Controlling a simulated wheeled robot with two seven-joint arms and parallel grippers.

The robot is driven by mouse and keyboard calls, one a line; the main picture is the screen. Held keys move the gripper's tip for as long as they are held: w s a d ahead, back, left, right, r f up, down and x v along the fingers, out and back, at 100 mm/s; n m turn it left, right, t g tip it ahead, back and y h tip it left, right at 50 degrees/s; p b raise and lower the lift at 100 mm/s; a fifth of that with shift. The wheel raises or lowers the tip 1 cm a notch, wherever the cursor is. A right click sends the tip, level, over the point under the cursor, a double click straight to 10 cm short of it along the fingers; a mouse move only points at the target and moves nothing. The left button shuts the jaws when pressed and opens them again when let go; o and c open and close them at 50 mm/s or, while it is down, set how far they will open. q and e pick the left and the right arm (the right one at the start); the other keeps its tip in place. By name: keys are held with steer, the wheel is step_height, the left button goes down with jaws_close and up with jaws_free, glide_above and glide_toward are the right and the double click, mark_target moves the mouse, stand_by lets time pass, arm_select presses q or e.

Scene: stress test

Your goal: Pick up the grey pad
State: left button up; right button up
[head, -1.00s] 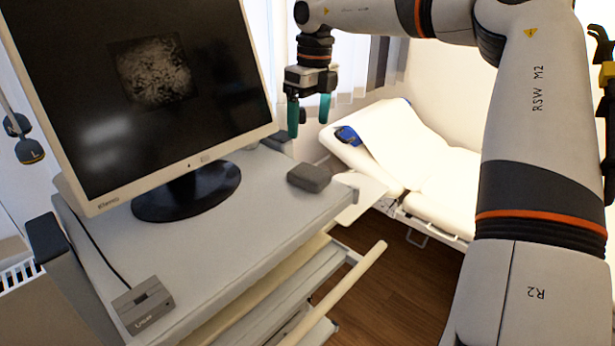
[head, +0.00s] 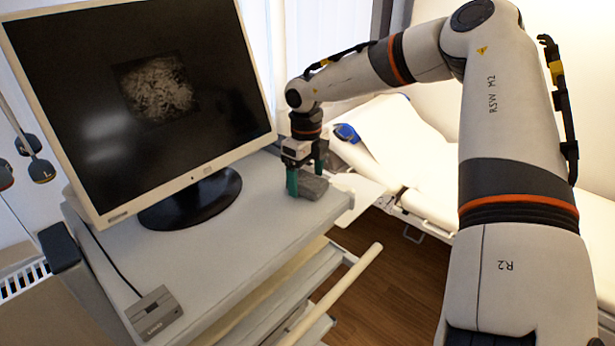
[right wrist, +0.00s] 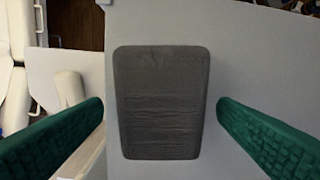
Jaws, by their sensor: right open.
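The grey pad (head: 312,187) lies on the light cart top (head: 262,215), near its far right corner. In the right wrist view the pad (right wrist: 161,102) is a dark grey, rounded block lying flat between two green fingers. My right gripper (head: 306,180) is low over the cart top at the pad, with its fingers pointing down. In the right wrist view the right gripper (right wrist: 160,130) is open, with a gap between each finger and the pad. The gripper hides part of the pad in the head view. My left gripper is not in view.
A large monitor (head: 215,110) on a round dark base (head: 190,200) stands left of the pad. A small grey box (head: 153,312) with a cable sits at the front. A rail (head: 335,292) runs along the cart's right side. A white couch (head: 400,135) stands behind.

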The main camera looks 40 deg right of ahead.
mark_target(306, 178)
steer(key=shift+f, duration=0.25)
steer(key=c, duration=1.1)
steer(key=shift+o, duration=0.2)
steer(key=shift+r, duration=0.15)
steer(key=shift+w+r+b, duration=0.1)
steer(key=shift+r+b, duration=0.25)
steer(key=shift+b, duration=0.05)
step_height(306, 178, up, 9)
steer(key=b, duration=0.3)
